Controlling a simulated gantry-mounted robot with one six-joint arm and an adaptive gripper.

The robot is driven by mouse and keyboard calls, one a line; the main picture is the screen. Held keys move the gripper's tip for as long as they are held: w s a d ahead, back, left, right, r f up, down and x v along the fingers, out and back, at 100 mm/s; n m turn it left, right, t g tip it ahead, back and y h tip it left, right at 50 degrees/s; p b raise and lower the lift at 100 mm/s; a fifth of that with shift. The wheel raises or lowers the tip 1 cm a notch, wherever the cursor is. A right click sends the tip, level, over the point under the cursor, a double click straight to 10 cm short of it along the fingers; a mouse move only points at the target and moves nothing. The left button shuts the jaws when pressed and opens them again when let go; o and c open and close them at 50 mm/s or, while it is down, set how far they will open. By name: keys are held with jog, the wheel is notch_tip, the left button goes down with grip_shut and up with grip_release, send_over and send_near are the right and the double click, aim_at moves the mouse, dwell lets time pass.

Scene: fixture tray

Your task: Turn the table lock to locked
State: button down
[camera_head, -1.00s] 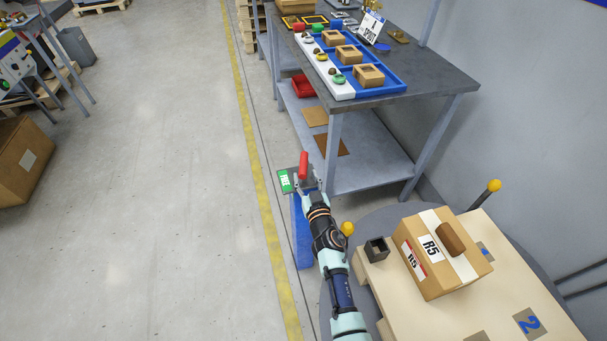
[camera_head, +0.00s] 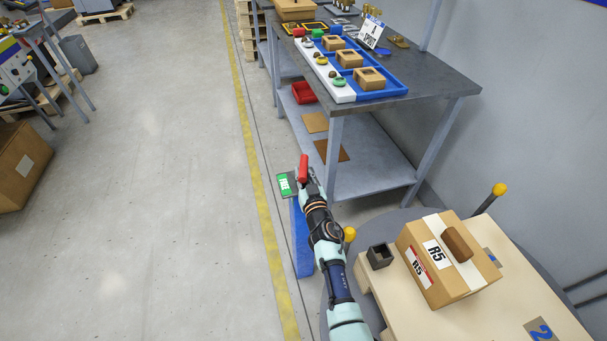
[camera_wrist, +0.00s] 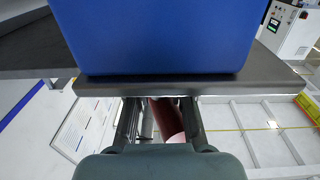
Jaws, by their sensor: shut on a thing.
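The table lock stands in the middle of the head view: a blue post (camera_head: 302,242) with a grey plate on top. Its red handle (camera_head: 303,167) sticks up from the plate. A green label (camera_head: 284,184) with white letters, too small to read surely, lies at the plate's left. My gripper (camera_head: 311,188) is at the handle's near side. In the wrist view the red handle (camera_wrist: 166,118) lies between the two fingers of my gripper (camera_wrist: 160,112), shut on it. The blue post (camera_wrist: 155,35) and grey plate edge (camera_wrist: 170,87) are close above. The handle's pivot is hidden.
A grey workbench (camera_head: 440,87) stands beyond the lock.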

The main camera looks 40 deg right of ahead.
jog(key=shift+a+f+m+g+h+b, duration=0.1)
jog(key=shift+f+m+g+h+b, duration=0.25)
jog(key=shift+b, duration=0.75)
jog(key=m+g+h+b, duration=0.1)
jog(key=m+h+b, duration=0.1)
jog(key=shift+r+g+h+b, duration=0.15)
jog(key=shift+g+h+b, duration=0.1)
jog(key=shift+h+b, duration=0.1)
jog(key=m+g+h, duration=0.3)
jog(key=g, duration=0.1)
jog(key=shift+w+r+m+h+b, duration=0.1)
jog(key=shift+r+m+h+b, duration=0.15)
jog(key=shift+h+b, duration=0.05)
jog(key=shift+m+g+h, duration=0.7)
jog(key=shift+m+g, duration=0.2)
jog(key=shift+g, duration=0.5)
jog(key=shift+f+m+g, duration=0.15)
jog(key=shift+m+g, duration=0.25)
jog(key=shift+g, duration=0.2)
jog(key=c, duration=1)
grip_release()
jog(key=v, duration=1.2)
jog(key=shift+f, duration=0.1)
